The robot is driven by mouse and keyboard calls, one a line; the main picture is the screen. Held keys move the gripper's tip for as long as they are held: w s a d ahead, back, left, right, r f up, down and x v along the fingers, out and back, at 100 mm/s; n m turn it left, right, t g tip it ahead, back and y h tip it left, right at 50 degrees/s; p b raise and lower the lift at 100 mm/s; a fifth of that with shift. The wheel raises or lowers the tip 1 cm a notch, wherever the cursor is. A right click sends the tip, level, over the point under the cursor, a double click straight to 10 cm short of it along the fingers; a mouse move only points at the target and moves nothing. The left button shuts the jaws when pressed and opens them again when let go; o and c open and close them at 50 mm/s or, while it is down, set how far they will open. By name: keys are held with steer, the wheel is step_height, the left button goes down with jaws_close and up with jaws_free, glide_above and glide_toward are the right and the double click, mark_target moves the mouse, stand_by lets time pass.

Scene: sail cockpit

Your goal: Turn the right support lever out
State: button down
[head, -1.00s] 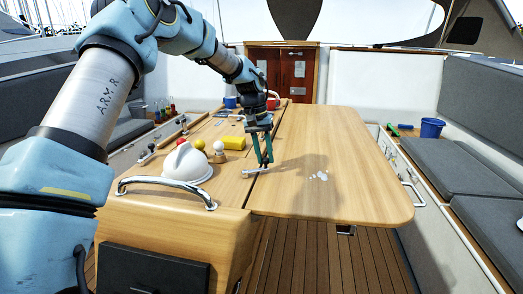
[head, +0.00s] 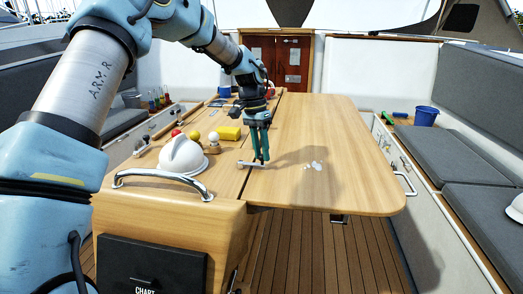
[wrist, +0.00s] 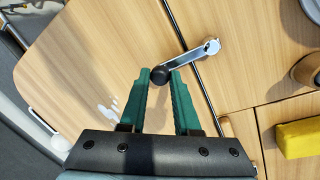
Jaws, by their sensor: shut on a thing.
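The right support lever (wrist: 188,59) is a silver crank with a black knob. In the wrist view its round pivot sits on the table's middle section, and its arm reaches across the dark seam, with the knob over the right leaf (wrist: 85,60). It also shows in the head view as a short bright bar (head: 247,164). My gripper (wrist: 160,78) is shut on the black knob, with its green fingertips at either side. In the head view my gripper (head: 260,160) points down at the seam, and its fingers hide the knob.
A white domed compass (head: 182,158) and a chrome rail (head: 160,174) are left of the lever. A yellow block (head: 228,133), a white ball on a wooden base (head: 213,141) and small balls stand behind them. The right leaf is raised and clear except for pale spots (head: 314,165).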

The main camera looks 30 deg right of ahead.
steer(key=shift+s, duration=0.1)
steer(key=c, duration=0.6)
jaws_free()
steer(key=shift+c, duration=0.2)
step_height(320, 180, up, 11)
steer(key=w+b, duration=0.2)
steer(key=shift+a+f+b, duration=0.15)
steer(key=shift+a+b, duration=0.15)
steer(key=shift+b, duration=0.05)
